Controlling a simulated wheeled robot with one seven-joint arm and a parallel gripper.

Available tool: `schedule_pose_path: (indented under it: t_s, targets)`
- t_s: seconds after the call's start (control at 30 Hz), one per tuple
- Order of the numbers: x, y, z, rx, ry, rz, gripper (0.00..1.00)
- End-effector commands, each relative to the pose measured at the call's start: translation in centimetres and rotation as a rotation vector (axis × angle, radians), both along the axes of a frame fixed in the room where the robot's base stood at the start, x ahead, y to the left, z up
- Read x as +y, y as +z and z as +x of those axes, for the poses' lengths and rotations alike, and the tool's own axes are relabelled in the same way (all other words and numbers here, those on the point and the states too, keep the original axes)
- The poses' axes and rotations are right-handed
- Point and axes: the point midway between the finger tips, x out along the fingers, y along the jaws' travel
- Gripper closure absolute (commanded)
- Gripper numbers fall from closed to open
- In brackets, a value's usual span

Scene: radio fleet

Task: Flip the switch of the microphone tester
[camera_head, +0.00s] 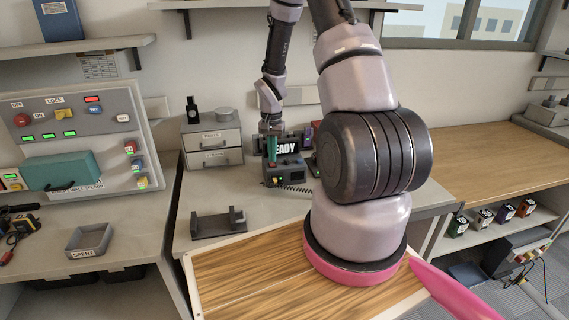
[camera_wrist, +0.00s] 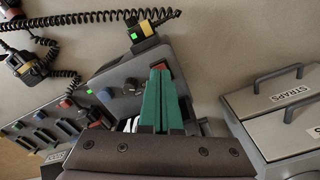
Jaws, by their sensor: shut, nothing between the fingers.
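The microphone tester, which I take to be the dark grey box (camera_head: 287,172), stands on the rear bench below a READY display. In the wrist view what looks like the same box (camera_wrist: 108,88) lies tilted, with a dark knob (camera_wrist: 128,88) and a red part near the fingertips. My gripper (camera_head: 272,150) has green fingers, which are shut and empty. In the wrist view the fingertips (camera_wrist: 160,73) are in front of the box and hide part of its face. I cannot tell whether they touch it. The switch and its position cannot be made out.
A drawer unit (camera_head: 212,144) stands left of the tester, close to the fingers in the wrist view (camera_wrist: 285,125). A coiled cord (camera_wrist: 100,17) runs by the box. A slotted rack (camera_wrist: 45,132) is at lower left. A dark cradle (camera_head: 218,222) sits nearer on the bench.

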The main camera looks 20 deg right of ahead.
Motion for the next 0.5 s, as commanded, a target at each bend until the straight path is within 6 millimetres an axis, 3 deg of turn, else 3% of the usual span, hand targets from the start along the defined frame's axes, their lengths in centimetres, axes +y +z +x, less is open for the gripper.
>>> schedule_pose_path:
  t_s: [0.5]
  targets:
    - [0.00, -0.83, -0.03, 0.001, 0.000, 0.000, 1.00]
